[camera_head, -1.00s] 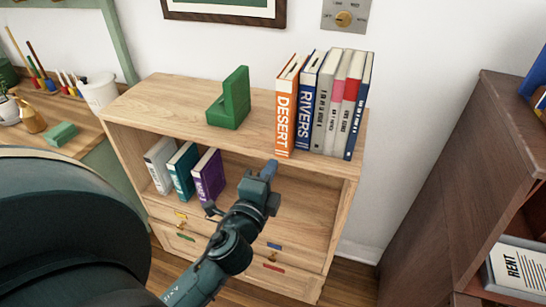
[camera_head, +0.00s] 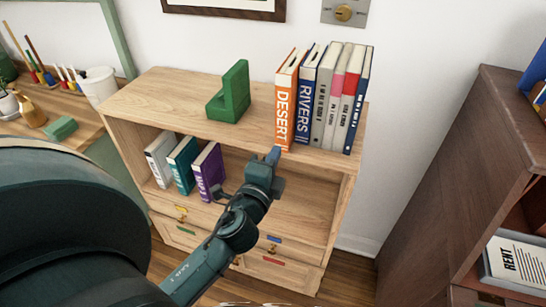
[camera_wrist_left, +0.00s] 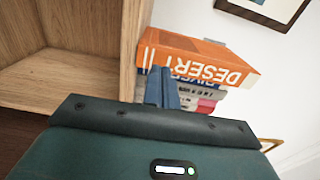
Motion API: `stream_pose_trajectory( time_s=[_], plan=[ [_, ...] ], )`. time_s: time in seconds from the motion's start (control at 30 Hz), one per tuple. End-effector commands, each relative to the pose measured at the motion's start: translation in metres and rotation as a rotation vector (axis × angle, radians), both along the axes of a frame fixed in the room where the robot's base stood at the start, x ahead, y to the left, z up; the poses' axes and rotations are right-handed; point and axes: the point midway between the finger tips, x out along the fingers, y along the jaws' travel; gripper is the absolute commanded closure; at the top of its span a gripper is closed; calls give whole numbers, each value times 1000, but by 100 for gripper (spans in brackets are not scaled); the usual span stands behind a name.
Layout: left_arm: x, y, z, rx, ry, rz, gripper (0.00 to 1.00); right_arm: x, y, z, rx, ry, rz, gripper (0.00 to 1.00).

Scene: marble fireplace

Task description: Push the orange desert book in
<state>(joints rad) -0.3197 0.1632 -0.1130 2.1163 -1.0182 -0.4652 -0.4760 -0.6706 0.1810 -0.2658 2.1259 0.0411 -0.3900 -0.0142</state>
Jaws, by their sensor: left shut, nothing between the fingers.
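The orange desert book (camera_head: 285,103) stands upright at the left end of a row of books on top of the wooden shelf unit. Its spine faces front, and its lower end is at the front edge of the shelf top. My left gripper (camera_head: 274,155) is shut and empty, with its fingertips just below and in front of the spine's lower end. In the left wrist view the shut fingers (camera_wrist_left: 162,87) show close to the orange book (camera_wrist_left: 192,62); I cannot tell if they touch. My right gripper is not in view.
The blue rivers book (camera_head: 307,97) and several others stand right beside it. A green bookend (camera_head: 234,96) stands apart to the left on the wooden top (camera_head: 165,90). Three books (camera_head: 186,167) stand on the lower shelf. A dark cabinet (camera_head: 450,180) is at the right.

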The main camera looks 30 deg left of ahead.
Motion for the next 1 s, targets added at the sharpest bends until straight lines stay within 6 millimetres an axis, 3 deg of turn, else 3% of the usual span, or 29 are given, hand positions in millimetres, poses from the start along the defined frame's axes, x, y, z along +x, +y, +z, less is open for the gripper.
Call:
stream_pose_trajectory(
  time_s=[0.37, 1.0],
  plan=[
    [24, 6, 1, -1, -2, 1, 100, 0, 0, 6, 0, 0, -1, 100],
    [33, 8, 1, 0, -1, 1, 100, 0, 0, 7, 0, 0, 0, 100]
  ],
)
